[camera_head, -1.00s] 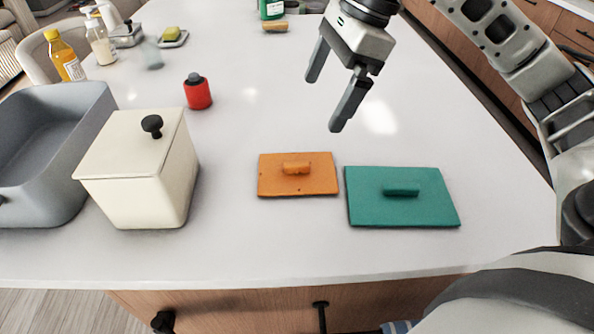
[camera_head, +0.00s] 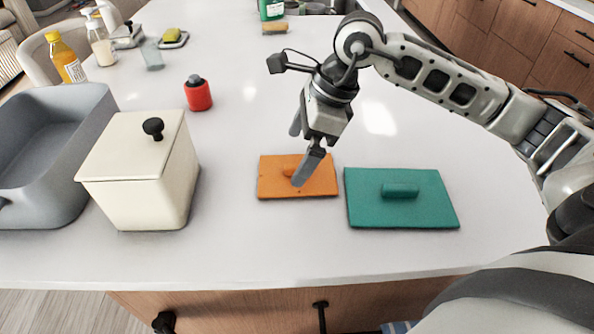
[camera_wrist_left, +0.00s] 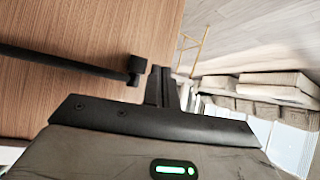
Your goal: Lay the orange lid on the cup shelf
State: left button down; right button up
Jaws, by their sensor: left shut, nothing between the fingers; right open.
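The orange lid (camera_head: 271,182) lies flat on the white counter, with a small orange handle on top. My right gripper (camera_head: 297,158) is open above the lid, its fingers pointing down. The nearer finger hides part of the lid and its handle. I cannot tell whether a finger touches it. My left gripper (camera_wrist_left: 168,88) shows only in the left wrist view, shut and empty, near a wooden drawer front (camera_wrist_left: 85,40) with a black bar handle. I cannot make out the cup shelf in these views.
A teal lid (camera_head: 425,205) lies just right of the orange one. A cream lidded box (camera_head: 150,195) and a grey basin (camera_head: 85,130) stand at left. A red bottle (camera_head: 198,97) stands farther back. The counter's front strip is clear.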

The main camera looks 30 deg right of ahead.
aim_at(290, 165)
jog(key=x, duration=0.4)
jog(key=shift+f+p, duration=0.2)
jog(key=shift+p, duration=0.15)
jog(key=c, duration=0.7)
jog(key=shift+r, duration=0.1)
